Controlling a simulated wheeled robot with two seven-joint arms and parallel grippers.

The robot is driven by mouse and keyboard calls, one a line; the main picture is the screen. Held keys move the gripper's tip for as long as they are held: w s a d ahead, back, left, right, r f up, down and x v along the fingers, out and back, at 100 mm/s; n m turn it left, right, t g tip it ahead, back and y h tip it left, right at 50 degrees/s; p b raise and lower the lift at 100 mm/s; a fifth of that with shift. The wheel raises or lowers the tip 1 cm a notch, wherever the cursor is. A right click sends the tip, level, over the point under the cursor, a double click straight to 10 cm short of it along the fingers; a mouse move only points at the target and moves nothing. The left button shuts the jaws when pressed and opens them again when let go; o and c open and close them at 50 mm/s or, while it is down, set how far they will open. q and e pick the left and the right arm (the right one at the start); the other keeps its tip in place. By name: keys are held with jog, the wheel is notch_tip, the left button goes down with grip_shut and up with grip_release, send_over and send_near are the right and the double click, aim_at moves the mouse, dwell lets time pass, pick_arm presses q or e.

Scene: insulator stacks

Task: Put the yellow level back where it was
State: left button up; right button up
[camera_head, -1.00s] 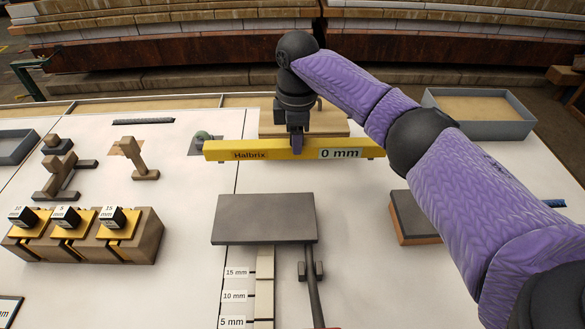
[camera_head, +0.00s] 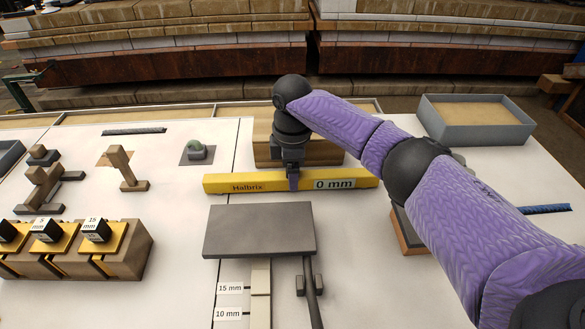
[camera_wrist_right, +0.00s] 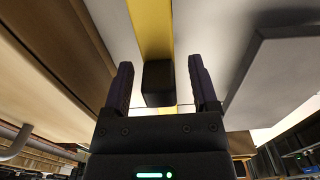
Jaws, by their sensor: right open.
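The yellow level (camera_head: 230,185), marked Halbrix and 0 mm, lies crosswise on the white table, just in front of a wooden block (camera_head: 330,152). My right gripper (camera_head: 293,183) is at the middle of the level. In the right wrist view the yellow level (camera_wrist_right: 152,28) runs away between the two fingers. The right gripper (camera_wrist_right: 160,63) is open there, with one finger on each side of a dark block (camera_wrist_right: 158,84) on the level. A gap shows on both sides of the block. My left gripper is not in view.
A grey slab (camera_head: 260,230) lies in front of the level, with a strip of mm labels below it. A grey tray (camera_head: 475,138) stands at back right. Wooden stands (camera_head: 125,168) and a block with labelled yellow pieces (camera_head: 130,250) are at left. My right arm covers the right side.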

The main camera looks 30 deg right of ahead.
notch_tip(320, 180, up, 12)
jog(key=p, duration=0.5)
jog(key=shift+p, duration=0.35)
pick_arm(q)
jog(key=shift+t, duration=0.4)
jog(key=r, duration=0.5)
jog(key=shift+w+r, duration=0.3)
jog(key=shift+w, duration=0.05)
pick_arm(e)
jog(key=shift+r, duration=0.15)
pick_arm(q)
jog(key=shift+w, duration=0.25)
